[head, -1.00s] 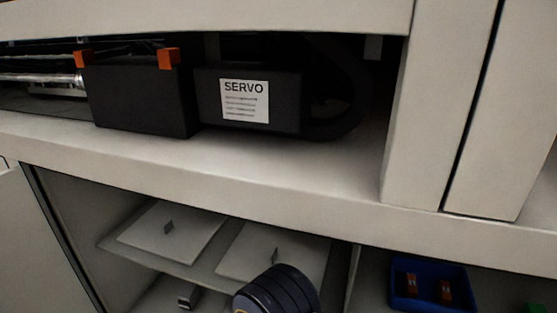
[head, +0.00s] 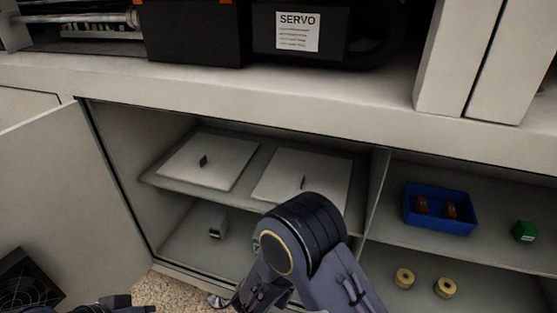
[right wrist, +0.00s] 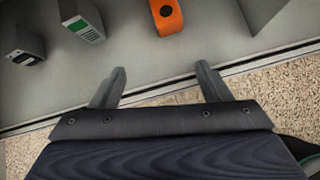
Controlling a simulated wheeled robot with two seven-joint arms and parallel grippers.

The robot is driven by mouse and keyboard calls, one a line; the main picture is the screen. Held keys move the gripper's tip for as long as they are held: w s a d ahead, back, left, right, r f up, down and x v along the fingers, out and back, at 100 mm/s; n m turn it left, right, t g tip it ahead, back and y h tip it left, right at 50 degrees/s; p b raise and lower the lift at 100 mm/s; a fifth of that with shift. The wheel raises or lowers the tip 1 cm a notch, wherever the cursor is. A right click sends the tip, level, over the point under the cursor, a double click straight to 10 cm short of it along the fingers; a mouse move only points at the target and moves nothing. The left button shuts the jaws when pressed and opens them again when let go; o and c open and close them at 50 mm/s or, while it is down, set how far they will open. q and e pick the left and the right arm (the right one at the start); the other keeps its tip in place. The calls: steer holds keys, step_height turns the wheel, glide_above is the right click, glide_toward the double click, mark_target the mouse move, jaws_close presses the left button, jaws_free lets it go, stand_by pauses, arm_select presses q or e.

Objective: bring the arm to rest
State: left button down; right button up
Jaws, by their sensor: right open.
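In the right wrist view my right gripper (right wrist: 161,68) is open, with nothing between its two grey fingers. The fingers reach over the front edge of a grey cabinet floor (right wrist: 140,72), apart from the objects there. In the head view a dark, rounded joint of my right arm (head: 300,235) stands at the bottom middle, in front of the open cabinet. The right gripper cannot be made out in that view. A dark part of mine shows at the lower left edge, but no left gripper fingers can be seen.
An orange piece (right wrist: 166,16), a green-and-white device (right wrist: 82,20) and a grey block (right wrist: 24,45) stand beyond my fingers. White panels (head: 208,160) lie on a shelf. A blue bin (head: 440,208), green block (head: 525,231) and yellowish rolls (head: 404,278) are right. An open door (head: 60,190) is left.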

steer(key=s+d+r+m+g, duration=0.2)
steer(key=d+r+m, duration=0.6)
steer(key=d, duration=0.1)
steer(key=s+d+r+m+g, duration=0.3)
steer(key=d+r+m, duration=0.4)
steer(key=d+r, duration=0.1)
steer(key=s+d+r+m+t+y, duration=0.1)
steer(key=s+d+r+m+y, duration=0.1)
steer(key=s+r+m+y, duration=0.45)
steer(key=s+d+r+m+t+y, duration=0.15)
steer(key=s+r+m, duration=0.25)
steer(key=s+m, duration=0.65)
step_height(320, 180, up, 37)
steer(key=p, duration=3.6)
steer(key=shift+s+f+n+h+p, duration=0.2)
steer(key=shift+n+h+p, duration=0.1)
steer(key=shift+p, duration=0.1)
steer(key=shift+d, duration=0.1)
